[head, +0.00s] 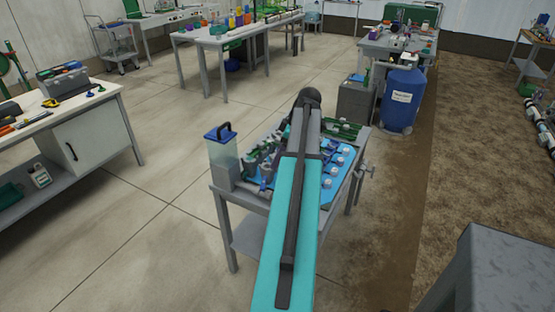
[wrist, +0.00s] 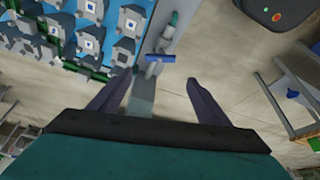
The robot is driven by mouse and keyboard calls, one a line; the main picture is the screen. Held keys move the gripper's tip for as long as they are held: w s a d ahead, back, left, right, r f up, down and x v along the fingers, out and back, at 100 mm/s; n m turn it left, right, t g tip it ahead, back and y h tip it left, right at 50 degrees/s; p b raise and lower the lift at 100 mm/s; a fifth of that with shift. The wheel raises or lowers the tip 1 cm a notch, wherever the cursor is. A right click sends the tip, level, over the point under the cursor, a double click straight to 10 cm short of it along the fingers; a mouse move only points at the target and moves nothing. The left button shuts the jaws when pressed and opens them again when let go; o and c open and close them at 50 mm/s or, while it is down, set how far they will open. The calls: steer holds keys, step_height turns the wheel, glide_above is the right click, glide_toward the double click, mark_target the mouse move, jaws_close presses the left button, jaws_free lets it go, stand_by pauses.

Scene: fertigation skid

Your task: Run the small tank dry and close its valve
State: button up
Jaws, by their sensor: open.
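The skid bench (head: 222,190) stands in the middle of the head view. A small clear tank (head: 223,160) with a blue lid and dark handle stands at its left end. My gripper (wrist: 158,84) shows in the wrist view, its two dark fingers spread wide with nothing between them held. A blue bar handle (wrist: 160,58) on a grey fitting lies just beyond the fingertips, apart from them. I cannot tell whether it is the tank's valve. In the head view my arm hides the gripper and part of the skid. The liquid level in the tank is unclear.
The skid's blue panel (wrist: 68,40) with several grey square-topped units lies left of the fingers. A blue drum (head: 402,105) and a grey box (head: 355,102) stand behind the bench. A white workbench (head: 85,120) is at left. Floor between them is open.

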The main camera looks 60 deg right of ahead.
stand_by(0.4)
steer(key=w+a+f+m+g+y, duration=0.1)
steer(key=w+a+f, duration=0.4)
steer(key=a+f, duration=0.3)
steer(key=w+a+f+g, duration=0.1)
steer(key=w+a+f, duration=0.3)
steer(key=a+f, duration=0.45)
steer(key=w+a+f+m+g+y, duration=0.1)
steer(key=w+a+f+g, duration=0.1)
steer(key=w+a+f, duration=0.45)
steer(key=s+a+f+g, duration=0.1)
steer(key=s+a+f, duration=0.1)
steer(key=a+f, duration=0.55)
steer(key=s+a+f+g, duration=0.1)
steer(key=a+f, duration=0.3)
steer(key=a, duration=0.7)
steer(key=s+a+f+g+h, duration=0.1)
steer(key=s+a+f+g, duration=0.1)
steer(key=s+a+f, duration=0.4)
steer(key=s+a+f+g+h, duration=0.2)
steer(key=s+a+f, duration=0.5)
steer(key=s+a, duration=0.5)
steer(key=shift+s+a+m, duration=0.3)
steer(key=shift+s+a, duration=0.1)
steer(key=shift+a, duration=0.6)
